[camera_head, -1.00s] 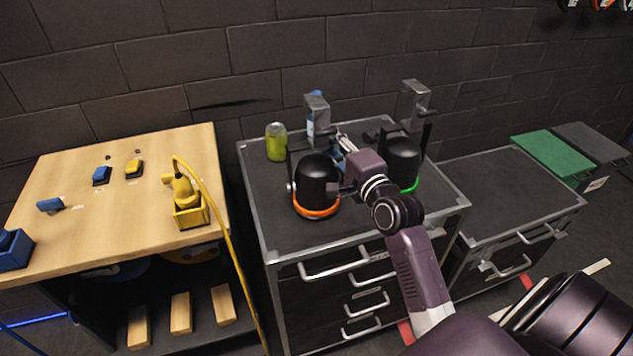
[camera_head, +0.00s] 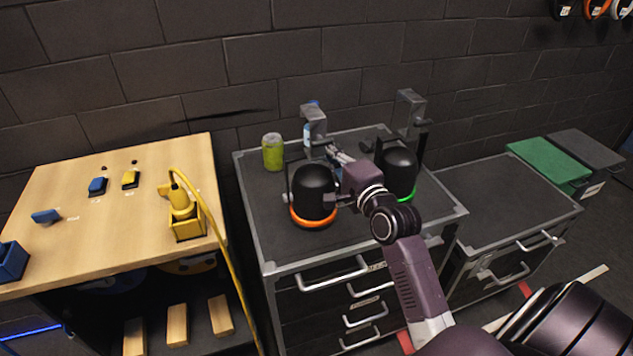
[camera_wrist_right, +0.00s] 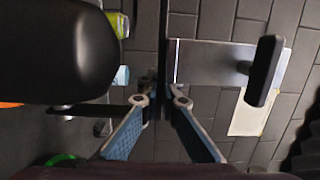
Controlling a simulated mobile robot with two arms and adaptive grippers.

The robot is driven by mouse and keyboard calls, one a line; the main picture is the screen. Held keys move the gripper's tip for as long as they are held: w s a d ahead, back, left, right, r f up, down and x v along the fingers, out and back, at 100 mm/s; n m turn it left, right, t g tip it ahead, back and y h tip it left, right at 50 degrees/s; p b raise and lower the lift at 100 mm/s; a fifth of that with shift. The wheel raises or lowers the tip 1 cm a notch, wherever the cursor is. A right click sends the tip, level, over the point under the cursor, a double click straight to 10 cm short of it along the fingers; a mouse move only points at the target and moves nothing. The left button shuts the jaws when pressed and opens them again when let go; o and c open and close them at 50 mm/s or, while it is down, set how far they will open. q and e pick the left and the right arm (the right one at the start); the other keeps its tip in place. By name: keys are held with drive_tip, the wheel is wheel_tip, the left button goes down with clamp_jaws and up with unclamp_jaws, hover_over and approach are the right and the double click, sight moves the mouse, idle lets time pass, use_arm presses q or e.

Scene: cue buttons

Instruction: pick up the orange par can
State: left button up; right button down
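The orange par can (camera_head: 314,190) is a black can with an orange glowing ring at its base. It stands on the dark cabinet top with a grey clamp (camera_head: 313,122) above it. Its black body (camera_wrist_right: 55,45) fills the upper left of the right wrist view. My right gripper (camera_head: 333,152) is beside the can's upper right. In the wrist view its blue-padded fingers (camera_wrist_right: 160,97) converge on a thin dark upright bar, apparently the can's bracket; contact is hard to see. A similar can with a green ring (camera_head: 398,172) stands to the right. My left gripper is not in view.
A green can (camera_head: 272,152) and a partly hidden blue bottle (camera_head: 308,138) stand behind. A wooden table (camera_head: 75,240) on the left holds a yellow fixture (camera_head: 181,205) with a cable.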

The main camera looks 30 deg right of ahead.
wheel_tip(320, 180, up, 20)
drive_tip(key=shift+r, duration=0.15)
idle(0.5)
